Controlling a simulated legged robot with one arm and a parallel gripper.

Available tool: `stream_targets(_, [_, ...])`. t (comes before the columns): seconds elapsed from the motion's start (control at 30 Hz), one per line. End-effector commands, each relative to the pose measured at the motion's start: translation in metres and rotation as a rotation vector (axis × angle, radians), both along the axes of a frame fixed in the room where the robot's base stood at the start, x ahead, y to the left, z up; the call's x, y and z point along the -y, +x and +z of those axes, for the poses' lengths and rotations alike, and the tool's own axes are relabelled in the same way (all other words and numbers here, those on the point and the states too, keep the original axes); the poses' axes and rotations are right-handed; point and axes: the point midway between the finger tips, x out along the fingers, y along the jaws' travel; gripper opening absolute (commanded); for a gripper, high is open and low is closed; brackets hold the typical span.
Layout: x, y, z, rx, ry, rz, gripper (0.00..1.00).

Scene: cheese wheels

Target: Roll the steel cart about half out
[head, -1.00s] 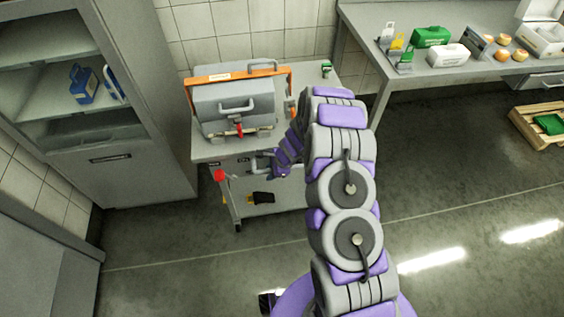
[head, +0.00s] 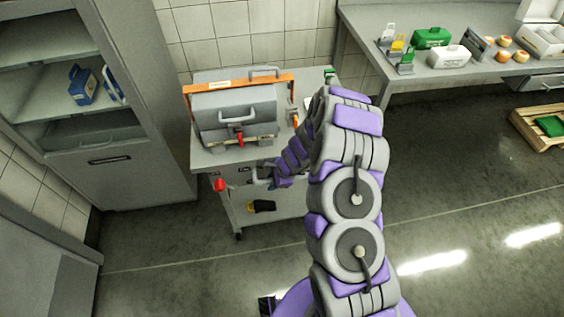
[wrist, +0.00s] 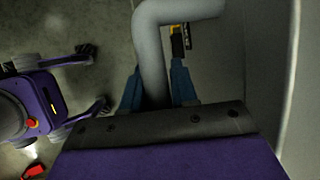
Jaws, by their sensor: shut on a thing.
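The steel cart (head: 212,158) stands against the tiled wall, between the grey cabinet and the workbench. A grey case with an orange bar (head: 235,105) sits on its top. My gripper (head: 268,177) is at the cart's near side, partly hidden by my arm. In the wrist view, the grey tubular cart handle (wrist: 150,55) runs between the blue fingers of my gripper (wrist: 155,88), which is shut on it. A red knob-like part (head: 219,185) sticks out at the cart's near left corner.
A yellow and black item (head: 262,206) lies on the cart's lower shelf. The open-shelved cabinet (head: 120,165) is close on the left. The workbench (head: 385,82) stands at right. The floor (head: 170,260) in front is clear.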

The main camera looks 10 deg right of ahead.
Motion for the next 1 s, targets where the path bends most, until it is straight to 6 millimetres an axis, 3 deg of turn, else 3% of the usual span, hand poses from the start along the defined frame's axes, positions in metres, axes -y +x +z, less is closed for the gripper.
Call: stream_targets(1.0, [0.0,-0.039,0.0,-0.003,0.001,-0.001,0.0])
